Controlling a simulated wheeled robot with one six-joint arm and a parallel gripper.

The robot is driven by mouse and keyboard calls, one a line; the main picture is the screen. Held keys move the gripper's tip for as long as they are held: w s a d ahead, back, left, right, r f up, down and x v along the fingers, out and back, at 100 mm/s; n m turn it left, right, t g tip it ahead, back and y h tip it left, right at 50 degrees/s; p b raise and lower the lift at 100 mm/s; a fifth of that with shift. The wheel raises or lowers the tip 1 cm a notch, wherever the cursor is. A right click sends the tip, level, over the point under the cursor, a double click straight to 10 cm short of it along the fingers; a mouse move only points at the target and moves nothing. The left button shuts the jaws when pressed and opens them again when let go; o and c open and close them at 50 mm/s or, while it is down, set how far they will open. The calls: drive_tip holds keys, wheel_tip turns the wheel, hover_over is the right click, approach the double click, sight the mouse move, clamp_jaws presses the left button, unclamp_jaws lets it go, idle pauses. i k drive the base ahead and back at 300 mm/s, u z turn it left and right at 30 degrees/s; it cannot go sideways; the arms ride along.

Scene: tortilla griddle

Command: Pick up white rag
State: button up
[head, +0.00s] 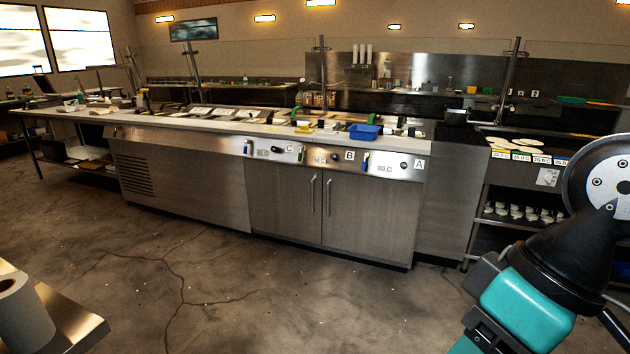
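I cannot make out a white rag for certain. Several small white crumpled pieces (522,213) lie on the shelf under the right-hand counter, too small to identify. A small pale item (103,111) lies on the left part of the long counter, also too small to name. Part of my arm, teal and black, fills the lower right, but its gripper does not show, so I cannot see whether it holds anything.
A long steel counter (180,172) with panels marked A, B and C crosses the middle, with a blue bin (364,132) on top. Flat pale rounds (515,144) lie on the right-hand counter. A white roll (22,312) stands lower left. The cracked floor (260,300) is clear.

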sight(328, 131)
drive_tip(key=u, duration=0.1)
drive_tip(key=i, duration=2.2)
drive_tip(key=u, duration=0.2)
drive_tip(key=i, duration=2.25)
drive_tip(key=u, duration=0.1)
